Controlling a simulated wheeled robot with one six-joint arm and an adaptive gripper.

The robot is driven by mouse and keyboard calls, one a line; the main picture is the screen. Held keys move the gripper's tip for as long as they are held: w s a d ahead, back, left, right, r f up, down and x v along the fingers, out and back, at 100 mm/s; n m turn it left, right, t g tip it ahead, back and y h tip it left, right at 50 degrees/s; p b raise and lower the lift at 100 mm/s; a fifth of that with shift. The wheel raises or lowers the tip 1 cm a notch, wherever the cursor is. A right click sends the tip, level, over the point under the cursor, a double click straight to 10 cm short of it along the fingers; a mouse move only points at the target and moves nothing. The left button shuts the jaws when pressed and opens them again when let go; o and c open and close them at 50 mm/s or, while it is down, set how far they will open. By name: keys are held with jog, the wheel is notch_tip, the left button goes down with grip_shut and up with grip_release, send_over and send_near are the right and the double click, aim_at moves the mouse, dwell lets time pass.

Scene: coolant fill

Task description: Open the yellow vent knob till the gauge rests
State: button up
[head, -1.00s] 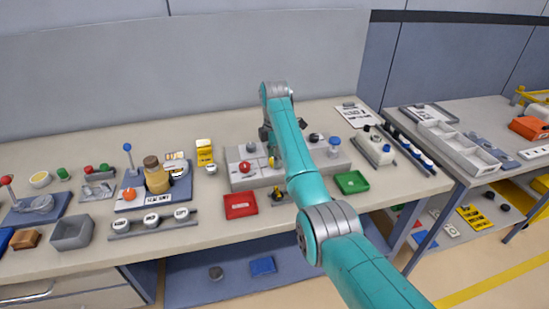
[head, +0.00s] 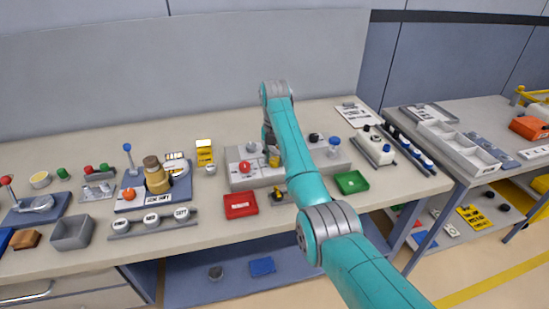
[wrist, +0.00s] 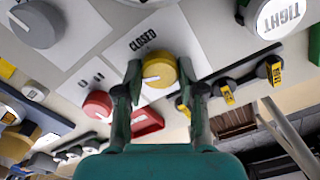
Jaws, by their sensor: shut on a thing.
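The yellow vent knob (wrist: 159,69) sits on a white label plate with the word CLOSED beside it. It also shows in the head view (head: 274,157), just left of my arm. My gripper (wrist: 161,76) has one finger on each side of the knob and is shut on it. The fingers cover parts of the knob's sides. In the head view my arm hides most of the gripper. A round white face reading TIGHT (wrist: 283,14) is at the upper right of the wrist view; I cannot tell whether it is the gauge. No moving needle is readable.
A red knob (wrist: 98,105) and a grey knob (wrist: 36,24) are close by on the same panel. A red tray (head: 240,205) and a green tray (head: 351,182) lie in front of the panel. A blue knob (head: 334,141) stands right of my arm.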

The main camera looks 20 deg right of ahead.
jog(key=shift+n, duration=1)
jog(key=o, duration=1.1)
jog(key=shift+o, duration=0.2)
